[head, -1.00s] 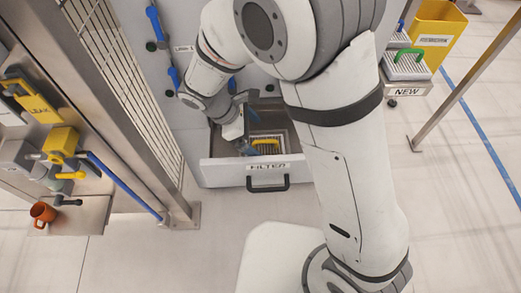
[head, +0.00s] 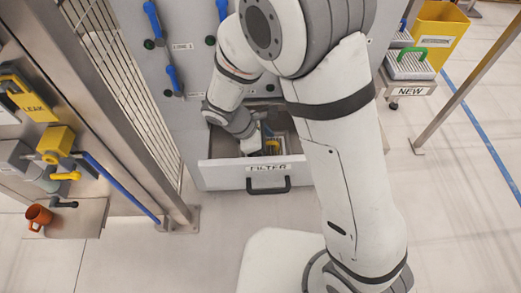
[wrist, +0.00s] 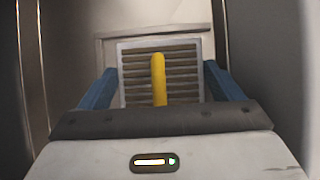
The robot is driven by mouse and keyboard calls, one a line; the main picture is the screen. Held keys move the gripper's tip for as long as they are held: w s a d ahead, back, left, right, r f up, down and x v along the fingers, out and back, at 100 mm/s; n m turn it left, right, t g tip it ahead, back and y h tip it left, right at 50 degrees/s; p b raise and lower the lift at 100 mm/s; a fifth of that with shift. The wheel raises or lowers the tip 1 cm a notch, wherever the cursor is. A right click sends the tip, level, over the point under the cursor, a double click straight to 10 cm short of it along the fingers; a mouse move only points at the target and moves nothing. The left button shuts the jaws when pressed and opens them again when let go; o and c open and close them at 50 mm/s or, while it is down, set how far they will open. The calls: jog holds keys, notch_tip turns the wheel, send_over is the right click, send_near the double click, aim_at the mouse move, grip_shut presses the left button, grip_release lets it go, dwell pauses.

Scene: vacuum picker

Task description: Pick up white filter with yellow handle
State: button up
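The white filter (wrist: 130,66) lies in the open drawer (head: 228,176) labelled FILTER. Its yellow handle (wrist: 158,78) stands up along the middle of its slatted face in the wrist view. In the head view only a bit of the yellow handle (head: 273,146) shows beside my gripper. My gripper (wrist: 158,82) is open, with one blue finger to each side of the filter and the handle between them. No contact between the fingers and the handle shows. The arm hides much of the filter in the head view.
The drawer walls stand close on both sides of my gripper. A filter with a green handle (head: 411,62) sits on a stand labelled NEW at the right. A yellow bin (head: 437,32) stands behind it.

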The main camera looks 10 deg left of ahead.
jog(key=c, duration=0.4)
jog(key=shift+r, duration=0.1)
